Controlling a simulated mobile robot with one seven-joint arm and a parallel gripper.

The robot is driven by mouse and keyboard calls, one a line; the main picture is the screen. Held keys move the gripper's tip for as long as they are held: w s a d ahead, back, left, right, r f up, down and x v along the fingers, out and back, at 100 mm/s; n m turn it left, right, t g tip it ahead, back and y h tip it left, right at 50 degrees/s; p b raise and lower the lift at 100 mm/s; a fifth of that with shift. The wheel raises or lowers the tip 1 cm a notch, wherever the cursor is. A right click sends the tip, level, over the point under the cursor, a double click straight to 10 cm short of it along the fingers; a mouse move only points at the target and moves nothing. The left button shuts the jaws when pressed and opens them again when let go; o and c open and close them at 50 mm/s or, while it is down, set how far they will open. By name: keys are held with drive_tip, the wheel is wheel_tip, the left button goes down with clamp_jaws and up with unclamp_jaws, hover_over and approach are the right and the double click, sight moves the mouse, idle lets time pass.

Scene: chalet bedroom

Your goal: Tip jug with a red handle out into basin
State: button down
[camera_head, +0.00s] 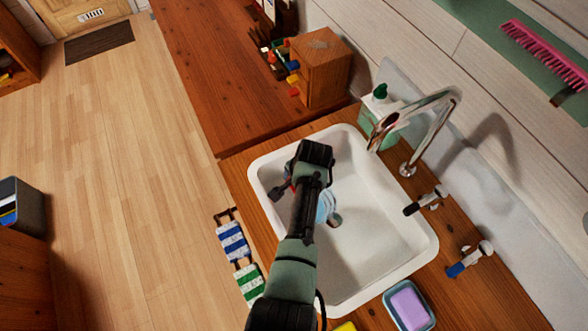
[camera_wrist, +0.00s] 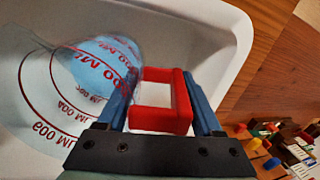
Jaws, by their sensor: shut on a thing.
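The jug (camera_wrist: 90,75) is clear, with red millilitre markings and a bluish area inside. Its red handle (camera_wrist: 160,122) sits between the blue fingers of my gripper (camera_wrist: 163,85), which is shut on it. The markings look inverted in the wrist view, so the jug appears tipped; its exact tilt and contents are unclear. In the head view, my arm hides most of the jug, and a pale blue part (camera_head: 326,206) shows over the basin. The white basin (camera_head: 375,255) lies below, with its drain near the jug; its wall also shows in the wrist view (camera_wrist: 205,28).
A chrome faucet (camera_head: 440,110) arches over the basin's back right. A green soap bottle (camera_head: 380,115) and a wooden box (camera_head: 322,70) stand behind. Two taps are at right. A sponge dish (camera_head: 410,305) sits at the front. Striped towels (camera_head: 233,243) hang at left.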

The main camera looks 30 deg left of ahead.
drive_tip(key=shift+s+d+r+t+y+p, duration=0.2)
drive_tip(key=shift+d+r+y+p, duration=0.15)
drive_tip(key=shift+r+p, duration=0.3)
drive_tip(key=shift+s+d+r+t+y+p, duration=0.1)
drive_tip(key=shift+d+r+t+y+p, duration=0.1)
drive_tip(key=shift+r+y+p, duration=0.35)
drive_tip(key=shift+s+d+r+t+y+p, duration=0.2)
drive_tip(key=shift+d+r+p, duration=0.1)
drive_tip(key=shift+r+p, duration=0.35)
drive_tip(key=shift+s+d+r+t+y+p, duration=0.2)
drive_tip(key=shift+d+r+y+p, duration=0.15)
drive_tip(key=shift+d+r+p, duration=0.1)
drive_tip(key=shift+s+d+r+t+y+p, duration=0.15)
drive_tip(key=shift+d+r+t+y+p, duration=0.05)
drive_tip(key=shift+d+r+y+p, duration=0.2)
drive_tip(key=s+d+r+t+y+b, duration=0.6)
drive_tip(key=d+r+y+b, duration=0.5)
drive_tip(key=r+y+b, duration=0.1)
drive_tip(key=shift+d+t+y+b, duration=0.3)
drive_tip(key=shift+t+y+b, duration=0.15)
drive_tip(key=shift+b, duration=0.7)
drive_tip(key=shift+w+a+f+g+h+p, duration=0.1)
drive_tip(key=shift+w+a+g+h+p, duration=0.2)
drive_tip(key=shift+a+p, duration=0.2)
drive_tip(key=shift+w+a+f+g+h+p, duration=0.1)
drive_tip(key=shift+a+g+h+p, duration=0.05)
drive_tip(key=shift+a+h+p, duration=0.3)
